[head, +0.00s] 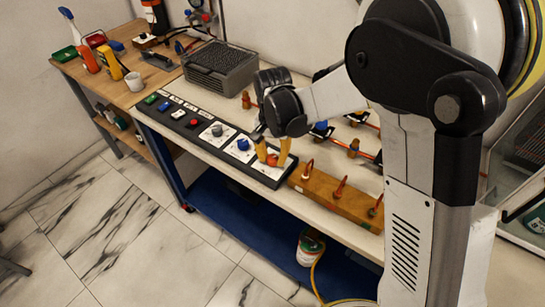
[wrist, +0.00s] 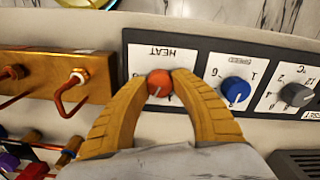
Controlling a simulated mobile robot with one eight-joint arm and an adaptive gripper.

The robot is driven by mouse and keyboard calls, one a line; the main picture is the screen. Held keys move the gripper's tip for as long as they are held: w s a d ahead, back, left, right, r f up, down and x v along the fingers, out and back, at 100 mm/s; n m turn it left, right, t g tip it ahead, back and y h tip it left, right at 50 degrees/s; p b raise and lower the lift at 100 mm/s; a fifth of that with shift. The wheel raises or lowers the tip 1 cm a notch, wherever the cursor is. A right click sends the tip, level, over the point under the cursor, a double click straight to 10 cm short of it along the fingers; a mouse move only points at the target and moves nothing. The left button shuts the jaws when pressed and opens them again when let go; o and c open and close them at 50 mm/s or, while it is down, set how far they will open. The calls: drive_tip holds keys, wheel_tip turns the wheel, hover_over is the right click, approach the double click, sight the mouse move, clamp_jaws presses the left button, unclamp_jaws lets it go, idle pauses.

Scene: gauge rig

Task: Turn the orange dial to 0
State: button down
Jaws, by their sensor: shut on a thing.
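The orange dial (wrist: 160,83) sits on a white plate marked HEAT at the end of a black panel (wrist: 262,48). In the wrist view the plate appears upside down, and its scale numbers are mostly hidden by my fingers. A pale pointer mark shows on the dial's face, but I cannot tell which number it points at. My gripper (wrist: 158,84) is shut on the dial, with one tan finger on each side of it. In the head view my gripper (head: 272,152) reaches down to the panel's near end, and the dial (head: 272,159) shows between the fingers.
A blue SPEED dial (wrist: 235,90) and a grey °C dial (wrist: 296,95) sit beside the orange one. A wooden block with copper hooks (head: 335,194) stands close on the other side. A grey ridged box (head: 220,67) stands behind the panel.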

drive_tip(key=n, duration=1.1)
drive_tip(key=shift+n+p, duration=0.35)
drive_tip(key=shift+n, duration=0.05)
drive_tip(key=n, duration=1)
drive_tip(key=shift+n, duration=0.5)
drive_tip(key=c, duration=1)
unclamp_jaws()
drive_tip(key=shift+c, duration=0.2)
